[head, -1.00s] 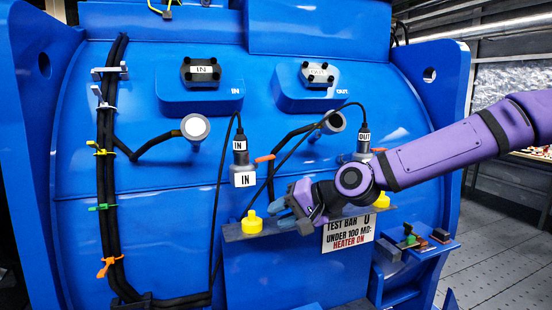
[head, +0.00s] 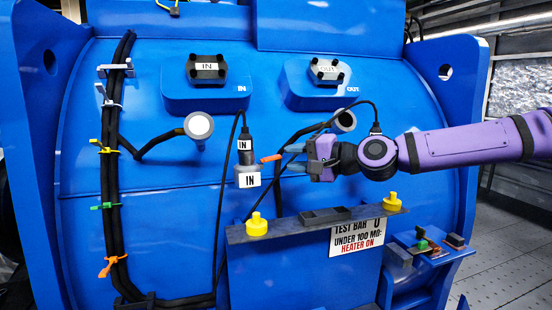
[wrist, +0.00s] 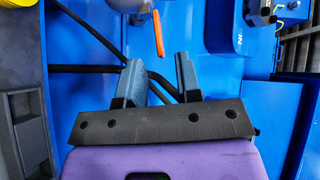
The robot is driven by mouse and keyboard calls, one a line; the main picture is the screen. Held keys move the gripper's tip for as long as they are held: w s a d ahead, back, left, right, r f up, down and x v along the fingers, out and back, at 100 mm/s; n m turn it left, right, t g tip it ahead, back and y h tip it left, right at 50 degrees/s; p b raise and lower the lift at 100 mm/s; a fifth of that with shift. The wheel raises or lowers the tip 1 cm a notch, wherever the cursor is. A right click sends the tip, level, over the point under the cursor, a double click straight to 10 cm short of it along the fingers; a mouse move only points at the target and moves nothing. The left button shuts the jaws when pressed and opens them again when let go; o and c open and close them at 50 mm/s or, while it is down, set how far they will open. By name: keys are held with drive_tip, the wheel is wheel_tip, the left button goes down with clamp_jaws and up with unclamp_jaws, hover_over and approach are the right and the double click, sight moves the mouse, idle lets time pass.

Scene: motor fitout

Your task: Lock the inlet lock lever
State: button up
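The inlet lock lever (head: 271,158) is a small orange handle on the right side of the grey IN connector (head: 247,170), pointing right and slightly up in the head view. In the wrist view the orange lever (wrist: 158,33) lies ahead of the fingers, roughly centred between them. My gripper (head: 292,159) is just right of the lever. Its two blue fingers are apart with nothing between them, as the wrist view of my gripper (wrist: 158,62) shows. I see no contact with the lever.
A black cable (head: 220,205) hangs left of the IN connector, and another cable crosses behind my gripper. Below is a ledge (head: 290,224) with two yellow caps (head: 256,224) (head: 390,201).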

sight(275, 156)
drive_tip(key=shift+x, duration=2.65)
drive_tip(key=shift+c, duration=0.2)
clamp_jaws()
